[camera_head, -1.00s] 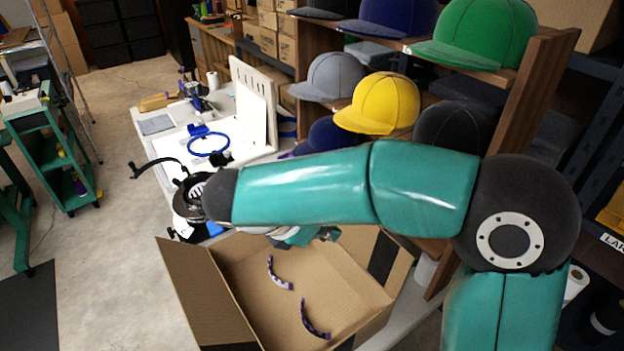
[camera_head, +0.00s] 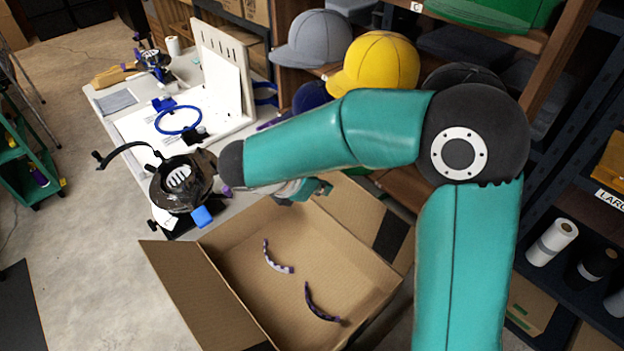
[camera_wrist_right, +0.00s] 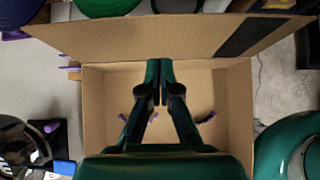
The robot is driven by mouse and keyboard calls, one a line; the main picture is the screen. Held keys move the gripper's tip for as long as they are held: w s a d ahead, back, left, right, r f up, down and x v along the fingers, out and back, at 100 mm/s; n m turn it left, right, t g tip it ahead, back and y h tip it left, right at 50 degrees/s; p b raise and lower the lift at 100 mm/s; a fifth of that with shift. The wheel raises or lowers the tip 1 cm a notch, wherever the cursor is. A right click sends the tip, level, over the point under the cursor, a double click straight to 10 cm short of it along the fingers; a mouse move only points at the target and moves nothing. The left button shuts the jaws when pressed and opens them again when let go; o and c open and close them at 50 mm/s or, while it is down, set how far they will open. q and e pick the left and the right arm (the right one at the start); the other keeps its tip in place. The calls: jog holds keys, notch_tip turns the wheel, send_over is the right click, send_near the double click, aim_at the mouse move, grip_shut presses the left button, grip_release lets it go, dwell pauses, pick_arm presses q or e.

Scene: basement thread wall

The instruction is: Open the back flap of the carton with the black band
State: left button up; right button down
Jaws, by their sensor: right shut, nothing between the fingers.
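The open cardboard carton (camera_head: 330,257) stands on the floor in the lower middle of the head view. Its back flap (camera_head: 352,204) with the black band (camera_head: 391,240) is raised at the far right side. In the right wrist view this flap (camera_wrist_right: 130,38) spans the top beyond the carton's back wall, with the black band (camera_wrist_right: 246,35) towards its right. My right gripper (camera_head: 318,188) is over the carton near the flap's left part, partly hidden by my arm. In the wrist view its fingertips (camera_wrist_right: 158,68) are together and empty, close to the flap's lower edge. My left gripper is out of view.
Two dark curved pieces (camera_head: 276,258) (camera_head: 318,303) lie inside the carton. Its left flap (camera_head: 200,290) is folded outward. A worktable (camera_head: 218,95) with a cap machine (camera_head: 180,185) stands behind. Cap shelves (camera_head: 550,70) rise behind my right arm.

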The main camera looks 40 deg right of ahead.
aim_at(348, 178)
jog(key=d, duration=0.1)
jog(key=d+f, duration=0.1)
jog(key=d, duration=0.1)
jog(key=d+f, duration=0.1)
jog(key=shift+w+d+p, duration=0.1)
jog(key=shift+d+p, duration=0.25)
jog(key=shift+p, duration=0.05)
jog(key=shift+d, duration=0.35)
jog(key=shift+d, duration=0.15)
jog(key=shift+r+p, duration=0.1)
jog(key=shift+p, duration=0.25)
jog(key=shift+w+d+r+y+p, duration=0.1)
jog(key=shift+d+r+y+p, duration=0.05)
jog(key=shift+d+y+p, duration=0.45)
jog(key=d+f+y+p, duration=0.1)
jog(key=d+f+p, duration=0.1)
jog(key=d, duration=0.4)
jog(key=shift+w+d+y, duration=0.15)
jog(key=shift+w+y, duration=0.15)
jog(key=shift+y, duration=0.1)
